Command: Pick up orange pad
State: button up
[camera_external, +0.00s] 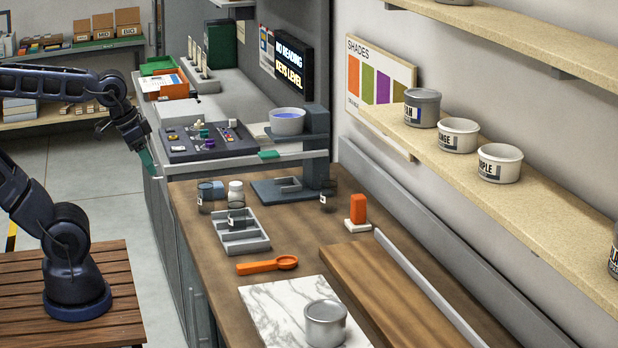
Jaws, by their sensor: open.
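No orange thing can be told for certain as the pad. An upright orange block (358,209) stands on a small white base on the wooden counter, right of centre. An orange-edged item (172,81) with a white top lies on the far counter, under or beside a green one. My gripper (150,163) points down by the left edge of the far counter, apart from both. It is open with no orange thing in it; its fingers are small and partly unclear against the counter edge.
A dark tray (208,141) of small items, a grey stand (317,150) with a white bowl (287,121) and a green piece (268,154) are nearby. An orange scoop (266,265), a grey tray (256,243) and a tin (325,325) occupy the wooden counter (215,262).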

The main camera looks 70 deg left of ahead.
jog(key=w+a+r, duration=0.1)
jog(key=w+r, duration=0.3)
jog(key=w, duration=1)
send_over(359, 196)
jog(key=s, duration=0.3)
notch_tip(359, 196, down, 19)
jog(key=x, duration=1)
jog(key=shift+f, duration=0.1)
jog(key=shift+s, duration=0.1)
jog(key=shift+c, duration=0.4)
jog(key=c, duration=1)
